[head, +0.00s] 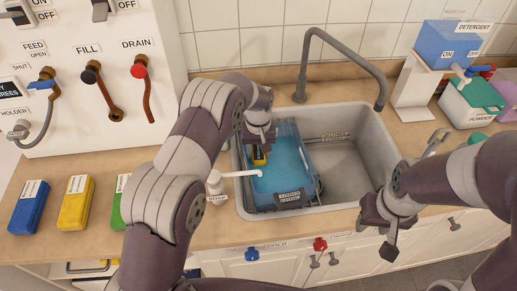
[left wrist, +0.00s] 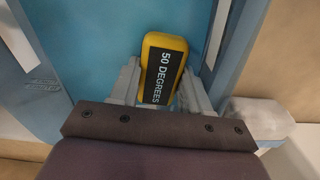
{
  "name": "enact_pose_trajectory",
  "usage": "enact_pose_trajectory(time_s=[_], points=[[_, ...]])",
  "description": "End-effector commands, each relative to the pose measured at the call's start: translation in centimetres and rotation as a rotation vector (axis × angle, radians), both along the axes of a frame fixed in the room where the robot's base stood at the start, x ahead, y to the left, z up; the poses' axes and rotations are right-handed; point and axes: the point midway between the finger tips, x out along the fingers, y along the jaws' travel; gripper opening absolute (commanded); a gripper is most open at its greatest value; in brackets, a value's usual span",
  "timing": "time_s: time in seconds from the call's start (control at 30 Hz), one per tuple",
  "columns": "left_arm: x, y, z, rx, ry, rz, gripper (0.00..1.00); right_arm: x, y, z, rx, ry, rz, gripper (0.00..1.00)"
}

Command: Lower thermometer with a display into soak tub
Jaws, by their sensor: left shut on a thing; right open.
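The thermometer (left wrist: 163,72) is yellow with a black display reading "50 DEGREES". My left gripper (left wrist: 157,88) is shut on it, with one finger on each side. The soak tub (head: 307,152) is a blue container with blue liquid, standing in the left part of the sink. The thermometer is over the liquid; I cannot tell whether it touches it. My right gripper (head: 382,228) is open and empty near the sink's front right corner.
The grey sink (head: 350,165) has free room right of the tub. A tall faucet (head: 345,45) arches behind it. A white spout (head: 240,174) reaches over the tub's left edge. Blue, yellow (head: 76,203) and green blocks lie on the left counter. A detergent dispenser (head: 446,45) stands at back right.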

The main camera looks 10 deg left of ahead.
Motion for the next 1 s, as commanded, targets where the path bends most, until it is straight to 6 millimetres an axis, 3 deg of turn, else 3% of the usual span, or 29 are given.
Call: enact_pose_trajectory(time_s=[1.0], points=[[0.0,0.0,-1.4,0.000,0.000,0.000,0.17,0.0,0.0,-0.9,0.000,0.000,0.000,0.43]])
